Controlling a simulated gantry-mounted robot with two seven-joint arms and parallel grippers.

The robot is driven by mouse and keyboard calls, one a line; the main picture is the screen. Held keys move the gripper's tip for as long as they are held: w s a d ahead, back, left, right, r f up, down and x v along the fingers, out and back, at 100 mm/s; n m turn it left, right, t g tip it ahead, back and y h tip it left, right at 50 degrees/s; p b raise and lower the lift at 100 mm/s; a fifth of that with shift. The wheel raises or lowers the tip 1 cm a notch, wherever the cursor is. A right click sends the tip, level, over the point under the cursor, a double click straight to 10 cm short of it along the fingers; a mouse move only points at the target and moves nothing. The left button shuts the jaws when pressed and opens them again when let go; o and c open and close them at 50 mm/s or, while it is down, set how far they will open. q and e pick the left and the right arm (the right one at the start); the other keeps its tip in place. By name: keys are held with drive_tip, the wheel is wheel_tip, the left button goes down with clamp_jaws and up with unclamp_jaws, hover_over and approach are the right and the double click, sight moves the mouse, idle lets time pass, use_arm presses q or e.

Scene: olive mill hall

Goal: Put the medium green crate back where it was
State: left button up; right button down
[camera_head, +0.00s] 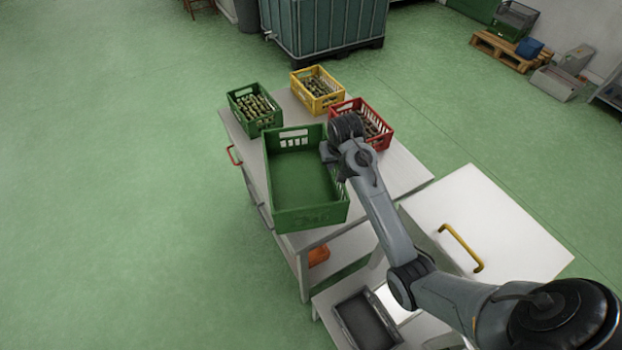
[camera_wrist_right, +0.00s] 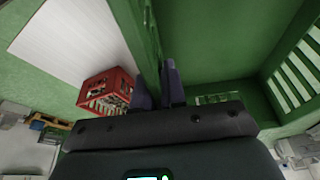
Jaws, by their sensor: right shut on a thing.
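The empty green crate (camera_head: 312,217) is in front of the three filled crates in the head view, over the near end of the white table (camera_head: 402,170). It seems to be held above the tabletop; the gap under it is hidden. My right gripper (camera_head: 331,150) is shut on the crate's right-hand wall. In the right wrist view, the fingers (camera_wrist_right: 160,86) pinch that green wall (camera_wrist_right: 215,38), with the empty inside of the crate beyond. My left gripper is not in view.
A smaller-looking green crate (camera_head: 237,108), a yellow crate (camera_head: 335,97) and a red crate (camera_head: 381,141), all filled with bottle-like items, stand along the table's far side. A white cabinet (camera_head: 500,215) with a yellow handle stands at right. A black tray (camera_head: 367,322) lies below.

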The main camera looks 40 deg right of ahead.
drive_tip(key=shift+m, duration=0.4)
drive_tip(key=w+d+f+b, duration=0.1)
drive_tip(key=w+d+f, duration=0.1)
drive_tip(key=w, duration=0.1)
drive_tip(key=w+d+f+b, duration=0.1)
drive_tip(key=w+d+f, duration=0.1)
drive_tip(key=w+f, duration=0.1)
drive_tip(key=w+d+f+b, duration=0.1)
drive_tip(key=w+d+f, duration=0.1)
drive_tip(key=w, duration=0.2)
drive_tip(key=shift+d+f, duration=0.3)
drive_tip(key=shift+f, duration=1.95)
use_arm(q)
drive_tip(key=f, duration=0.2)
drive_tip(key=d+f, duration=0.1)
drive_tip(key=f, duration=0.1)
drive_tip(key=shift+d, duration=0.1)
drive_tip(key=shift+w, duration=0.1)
use_arm(e)
drive_tip(key=shift+f, duration=0.15)
drive_tip(key=c, duration=1.2)
unclamp_jaws()
